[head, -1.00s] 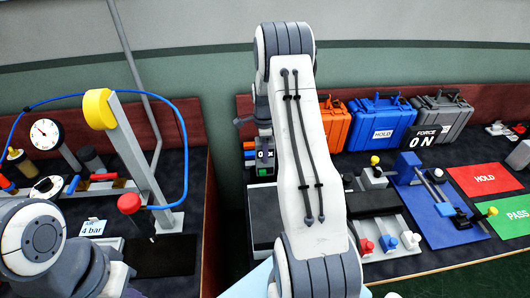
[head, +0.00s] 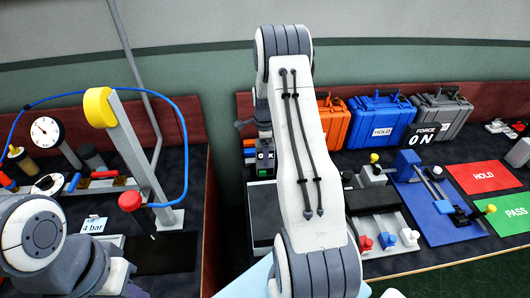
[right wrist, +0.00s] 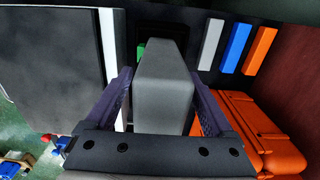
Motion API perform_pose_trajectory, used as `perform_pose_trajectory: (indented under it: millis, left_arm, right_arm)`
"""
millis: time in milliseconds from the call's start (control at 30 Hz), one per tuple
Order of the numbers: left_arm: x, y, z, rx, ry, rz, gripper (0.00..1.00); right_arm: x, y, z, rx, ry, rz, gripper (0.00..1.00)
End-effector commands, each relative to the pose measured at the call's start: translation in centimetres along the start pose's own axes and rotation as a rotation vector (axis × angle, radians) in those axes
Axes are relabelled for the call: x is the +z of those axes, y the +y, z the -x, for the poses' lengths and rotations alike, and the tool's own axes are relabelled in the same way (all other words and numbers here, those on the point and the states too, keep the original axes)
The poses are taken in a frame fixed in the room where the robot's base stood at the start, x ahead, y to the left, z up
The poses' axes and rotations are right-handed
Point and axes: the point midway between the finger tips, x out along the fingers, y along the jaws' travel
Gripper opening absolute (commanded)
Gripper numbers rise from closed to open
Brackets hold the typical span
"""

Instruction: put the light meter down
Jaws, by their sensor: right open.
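In the right wrist view a plain grey block (right wrist: 163,88), which I take to be the light meter, stands between the two fingers of my right gripper (right wrist: 163,100). The gripper is open, with one finger on each side of the block and narrow gaps showing. The block's far end and base are hard to make out. In the head view my right arm hides most of the gripper and the block. My left arm shows at the lower left of the head view, but its gripper is out of the picture.
Grey, blue and orange bars (right wrist: 235,48) and an orange case (right wrist: 262,125) lie close on the right. A dark flat plate (right wrist: 55,65) is on the left. Blue (head: 380,122) and grey (head: 440,118) cases stand along the back wall.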

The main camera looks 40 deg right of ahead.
Motion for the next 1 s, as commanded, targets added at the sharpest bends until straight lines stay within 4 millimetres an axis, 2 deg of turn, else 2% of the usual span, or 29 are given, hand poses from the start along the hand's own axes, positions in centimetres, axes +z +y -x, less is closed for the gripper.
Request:
perform_pose_trajectory:
  millis: [167,400,600,900,967,1000]
  left_arm:
    - [0.0,-0.1,-0.7,0.0,0.0,0.0,0.0]
    - [0.1,-0.1,-1.9,0.0,0.0,0.0,0.0]
    - [0.1,-0.2,-2.4,0.0,0.0,0.0,0.0]
    - [0.1,-0.2,-2.4,0.0,0.0,0.0,0.0]
    - [0.1,-0.2,-2.4,0.0,0.0,0.0,0.0]
    - [0.1,-0.2,-2.4,0.0,0.0,0.0,0.0]
  right_arm:
    - [0.0,-0.1,2.4,-0.006,0.0,0.0,0.87]
    - [0.0,-0.1,7.7,-0.007,0.0,0.0,0.87]
    - [0.0,-0.1,10.9,-0.004,0.0,0.0,0.87]
    - [0.1,0.0,12.2,0.0,0.0,0.003,0.87]
    - [0.8,0.3,12.5,-0.002,-0.001,0.034,0.87]
    - [1.8,0.8,12.8,-0.003,-0.002,0.079,0.87]
